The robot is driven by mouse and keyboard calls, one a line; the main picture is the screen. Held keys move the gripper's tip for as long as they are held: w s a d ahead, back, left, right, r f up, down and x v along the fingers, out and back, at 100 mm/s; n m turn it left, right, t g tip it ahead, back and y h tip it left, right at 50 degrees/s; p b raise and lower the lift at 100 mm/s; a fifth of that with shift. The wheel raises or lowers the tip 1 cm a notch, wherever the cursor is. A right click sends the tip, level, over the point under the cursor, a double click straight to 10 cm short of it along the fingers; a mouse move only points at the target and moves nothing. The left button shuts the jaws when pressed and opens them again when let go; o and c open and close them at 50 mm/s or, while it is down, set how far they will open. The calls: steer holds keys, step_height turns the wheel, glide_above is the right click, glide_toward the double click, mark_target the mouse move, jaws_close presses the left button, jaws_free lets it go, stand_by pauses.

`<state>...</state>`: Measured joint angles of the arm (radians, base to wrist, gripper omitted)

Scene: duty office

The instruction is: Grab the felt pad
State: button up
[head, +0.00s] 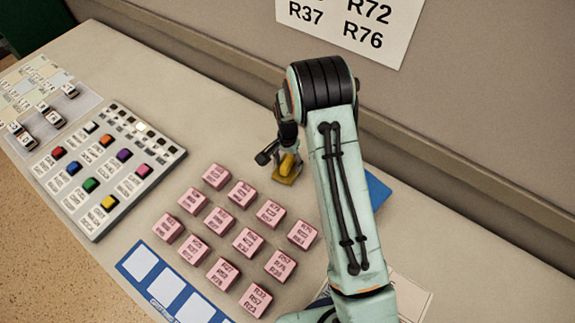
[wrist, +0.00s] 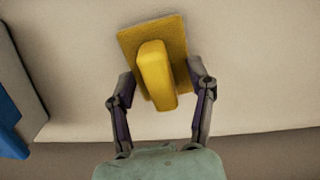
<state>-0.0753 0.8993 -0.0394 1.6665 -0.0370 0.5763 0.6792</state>
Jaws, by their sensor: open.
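The felt pad (head: 284,179) is a flat mustard-yellow square with a raised yellow grip block on top. It lies on the desk near the back wall, partly hidden by my gripper (head: 274,156) in the head view. In the wrist view, the pad (wrist: 172,33) is at the upper middle, with its grip block pointing toward the camera. My gripper (wrist: 162,85) is open, with one finger on each side of the grip block. Gaps show between the block and both fingers, and nothing is held.
Several pink labelled blocks (head: 220,220) stand in rows in front of the pad. A panel of coloured buttons (head: 107,170) is at the left. A blue object (head: 377,190) sits behind my arm. The wall (head: 450,120) runs close behind.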

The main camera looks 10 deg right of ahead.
steer(key=shift+f, duration=0.2)
jaws_close()
